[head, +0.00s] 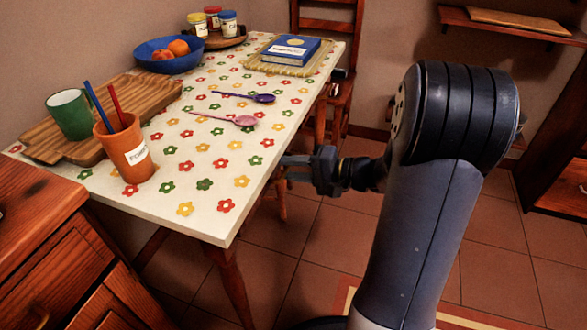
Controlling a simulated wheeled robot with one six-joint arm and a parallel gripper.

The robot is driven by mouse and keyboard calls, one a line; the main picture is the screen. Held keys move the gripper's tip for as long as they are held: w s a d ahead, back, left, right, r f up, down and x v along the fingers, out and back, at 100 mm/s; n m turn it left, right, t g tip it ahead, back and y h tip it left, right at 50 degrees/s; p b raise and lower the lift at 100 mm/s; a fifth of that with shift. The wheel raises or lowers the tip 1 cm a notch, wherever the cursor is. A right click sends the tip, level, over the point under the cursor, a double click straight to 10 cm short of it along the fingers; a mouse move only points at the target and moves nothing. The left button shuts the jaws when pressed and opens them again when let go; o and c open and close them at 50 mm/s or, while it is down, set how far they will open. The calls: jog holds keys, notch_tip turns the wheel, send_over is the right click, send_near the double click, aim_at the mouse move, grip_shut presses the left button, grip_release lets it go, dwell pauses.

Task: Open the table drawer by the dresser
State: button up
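The table (215,205) has a white top with colored flowers. Its long right side faces my arm. No table drawer front or handle can be made out; the side under the top is seen too steeply and is partly hidden by my gripper. The wooden dresser (45,215) stands at the lower left, close to the table's near end. My gripper (287,168) is at the table's right edge, about midway along it, pointing left toward the table. Its fingers are small and dark here, and I cannot tell their opening or whether they touch anything.
On the table are an orange cup (126,148), a green mug (70,114), a cutting board (150,92), a blue fruit bowl (168,57), two spoons and a blue book (291,50). A chair (328,60) stands at the far end.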

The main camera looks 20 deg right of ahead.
jog(key=shift+c, duration=0.5)
grip_shut()
